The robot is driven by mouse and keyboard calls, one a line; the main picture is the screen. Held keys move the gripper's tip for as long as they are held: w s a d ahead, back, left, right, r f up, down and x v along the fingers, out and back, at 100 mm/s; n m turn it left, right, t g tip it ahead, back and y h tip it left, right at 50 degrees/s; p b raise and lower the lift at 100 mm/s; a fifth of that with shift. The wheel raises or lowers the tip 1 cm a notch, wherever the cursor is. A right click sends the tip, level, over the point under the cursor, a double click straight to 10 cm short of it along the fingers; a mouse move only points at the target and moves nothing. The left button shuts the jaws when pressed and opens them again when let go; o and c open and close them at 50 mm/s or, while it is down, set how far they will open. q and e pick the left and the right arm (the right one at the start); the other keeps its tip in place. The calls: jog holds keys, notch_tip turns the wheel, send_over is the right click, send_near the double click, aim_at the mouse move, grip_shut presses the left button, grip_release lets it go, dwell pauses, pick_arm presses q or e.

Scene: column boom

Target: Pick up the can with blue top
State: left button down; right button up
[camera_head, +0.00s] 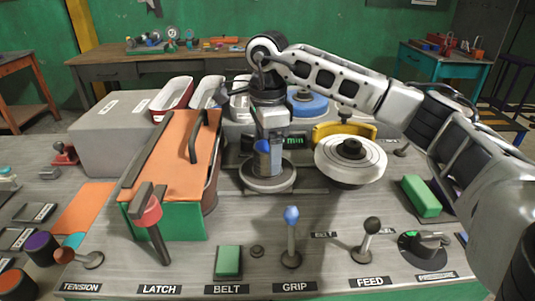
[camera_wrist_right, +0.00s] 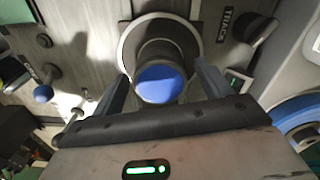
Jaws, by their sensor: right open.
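The can with the blue top (camera_head: 263,147) stands on a round grey plate (camera_head: 268,184) at the middle of the bench; its grey body is partly hidden by my gripper. My right gripper (camera_head: 270,140) points down right above and around the can's upper part. In the right wrist view the blue top (camera_wrist_right: 160,84) sits between the two open fingers (camera_wrist_right: 162,72), with gaps on both sides. Whether the fingers reach past the top is hard to tell. My left gripper is not in view.
An orange-topped green box (camera_head: 172,165) with a black handle stands left of the can. A white disc with a black knob (camera_head: 350,158) is close on the right. A blue-knobbed GRIP lever (camera_head: 291,216) stands in front. White-and-red trays (camera_head: 175,95) are behind.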

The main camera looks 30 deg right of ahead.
jog(key=shift+f, duration=0.75)
jog(key=c, duration=1.2)
jog(key=shift+c, duration=0.3)
jog(key=shift+r, duration=0.15)
